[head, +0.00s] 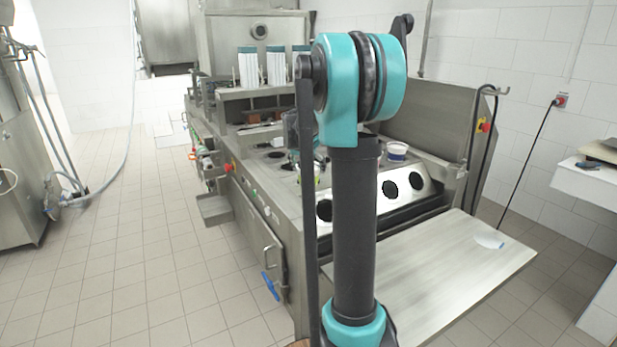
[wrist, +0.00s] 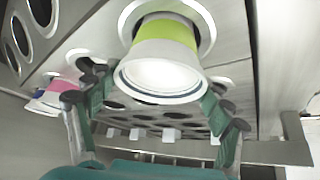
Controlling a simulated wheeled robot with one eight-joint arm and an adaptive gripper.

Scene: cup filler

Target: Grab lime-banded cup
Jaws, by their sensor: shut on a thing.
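The lime-banded cup (wrist: 165,40) is white with a lime band, and its round white end faces the camera in the wrist view. My gripper (wrist: 157,95) has its teal fingers on either side of the cup, shut on it near the rim. The cup is still at one of the round holes of the metal plate; I cannot tell whether it is clear of the hole. In the head view my arm hides most of the gripper and cup, with only a small lime bit showing beside the arm.
In the wrist view a pink-banded cup (wrist: 48,97) stands to the left. In the head view a blue-banded white cup (head: 397,152) sits on the machine right of my arm. A flat metal shelf (head: 440,275) juts out at the front right. Open tiled floor lies to the left.

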